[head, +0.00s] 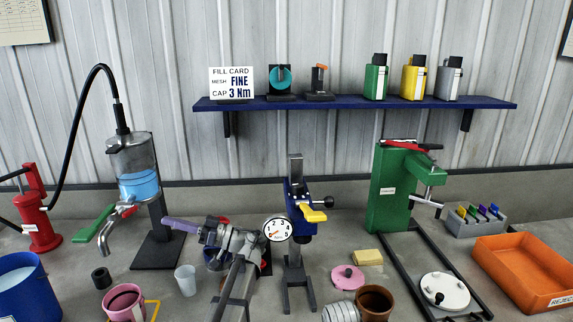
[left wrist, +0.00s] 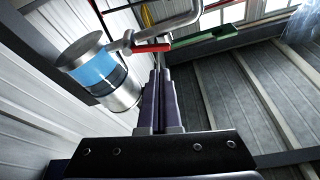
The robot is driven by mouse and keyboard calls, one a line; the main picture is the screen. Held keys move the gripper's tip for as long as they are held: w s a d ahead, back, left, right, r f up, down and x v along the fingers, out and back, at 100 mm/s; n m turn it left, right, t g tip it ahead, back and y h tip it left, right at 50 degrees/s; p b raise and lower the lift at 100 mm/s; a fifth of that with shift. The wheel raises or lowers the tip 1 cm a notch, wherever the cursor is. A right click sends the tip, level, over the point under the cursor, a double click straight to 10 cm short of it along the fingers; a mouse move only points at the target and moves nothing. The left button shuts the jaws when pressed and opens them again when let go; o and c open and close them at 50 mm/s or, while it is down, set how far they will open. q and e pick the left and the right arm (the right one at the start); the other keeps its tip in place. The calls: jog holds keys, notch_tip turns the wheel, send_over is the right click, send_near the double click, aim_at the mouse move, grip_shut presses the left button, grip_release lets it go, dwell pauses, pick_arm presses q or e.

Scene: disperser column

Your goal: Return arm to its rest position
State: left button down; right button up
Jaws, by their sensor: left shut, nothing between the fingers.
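My left gripper (head: 167,222) has purple fingers that are closed together and empty. In the head view it points left over the bench, in front of the dark stand of the steel cylinder (head: 132,158). My left arm (head: 238,268) runs from it down to the bottom edge, right of the white cup. In the left wrist view the closed fingers (left wrist: 158,78) point up the picture. The steel cylinder with its blue band (left wrist: 92,68) shows to their left, apart from them. I cannot judge the depth gap exactly. My right gripper does not show.
A green-handled spout (head: 105,230) hangs off the cylinder near the fingers. A white cup (head: 186,280) and pink pot (head: 124,302) stand below. A dial gauge (head: 277,229) and blue press (head: 300,205) are close right of my arm. A green press (head: 392,190) and orange bin (head: 525,270) stand farther right.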

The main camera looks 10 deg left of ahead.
pick_arm(q)
jog(key=s+d+f+m+t+h+p, duration=0.1)
jog(key=s+d+f+m+h+p, duration=0.1)
jog(key=d+f+m+h, duration=0.3)
jog(key=s+d+f+m+t+h+p, duration=0.1)
jog(key=s+d+f+m+h, duration=0.4)
jog(key=d, duration=0.5)
jog(key=s+d+f+m+t+h+p, duration=0.2)
jog(key=s+d+f+m+h+p, duration=0.1)
jog(key=d+f, duration=0.5)
jog(key=shift+s+d+f+m+h+p, duration=0.1)
jog(key=shift+s+f+m+h+p, duration=0.2)
jog(key=shift+m+h, duration=0.4)
jog(key=shift+s+d+m+h+p, duration=0.1)
jog(key=shift+s+m+h, duration=0.35)
jog(key=shift+m, duration=0.45)
jog(key=s+d+f+m+h+p, duration=0.1)
jog(key=s+d+m+h, duration=0.3)
jog(key=d, duration=0.6)
jog(key=shift+s+d+f+g+h, duration=0.25)
jog(key=shift+s+g+h, duration=0.15)
jog(key=shift+s, duration=0.5)
jog(key=shift+r, duration=0.1)
